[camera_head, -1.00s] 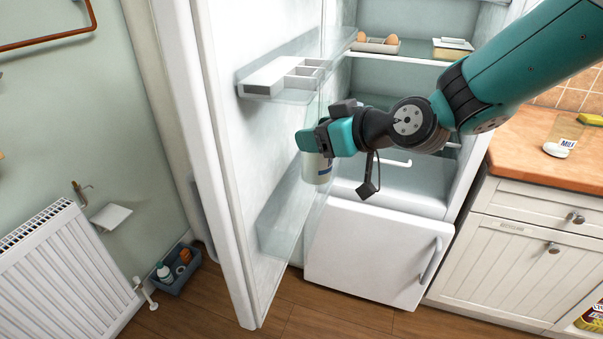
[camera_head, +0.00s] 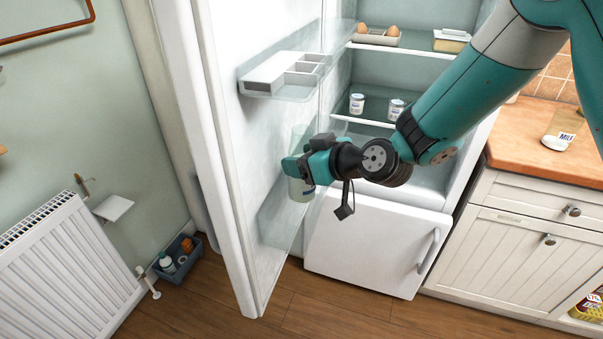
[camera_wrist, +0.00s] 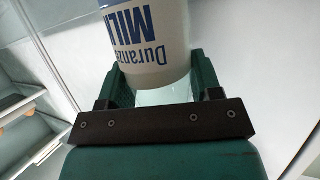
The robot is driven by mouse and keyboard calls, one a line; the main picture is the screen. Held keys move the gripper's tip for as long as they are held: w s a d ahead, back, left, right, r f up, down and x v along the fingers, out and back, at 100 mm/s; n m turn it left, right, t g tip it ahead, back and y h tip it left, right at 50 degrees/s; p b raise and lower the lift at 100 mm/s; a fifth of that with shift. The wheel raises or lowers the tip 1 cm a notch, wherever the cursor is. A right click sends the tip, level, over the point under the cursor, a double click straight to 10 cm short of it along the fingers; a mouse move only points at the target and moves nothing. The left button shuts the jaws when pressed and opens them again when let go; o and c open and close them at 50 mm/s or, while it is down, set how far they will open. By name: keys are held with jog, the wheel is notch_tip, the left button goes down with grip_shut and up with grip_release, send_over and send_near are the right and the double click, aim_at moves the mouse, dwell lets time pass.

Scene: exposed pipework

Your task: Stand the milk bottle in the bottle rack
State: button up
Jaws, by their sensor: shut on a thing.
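The milk bottle (camera_head: 300,191) is pale, with blue lettering, and hangs roughly upright in my gripper (camera_head: 298,167). In the wrist view the bottle (camera_wrist: 150,45) shows "MILK" upside down, between the green fingers. My gripper is shut on it beside the inner face of the open fridge door. A clear rack (camera_head: 283,228), which looks like the bottle rack, is low on that door. The bottle's lower end is above or at the rack's level; I cannot tell whether it touches. My gripper hides the bottle's middle.
A door shelf (camera_head: 262,88) with a white divided insert is above my gripper. Two small jars (camera_head: 357,103) stand inside the fridge, below eggs (camera_head: 392,31) in a tray.

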notch_tip(320, 180, down, 3)
jog(key=shift+r, duration=0.1)
jog(key=shift+a+f+p, duration=0.2)
jog(key=shift+f+p, duration=0.25)
jog(key=shift+f, duration=0.15)
jog(key=shift+f+b, duration=0.2)
jog(key=shift+b, duration=0.1)
jog(key=o, duration=1.3)
jog(key=shift+r, duration=0.1)
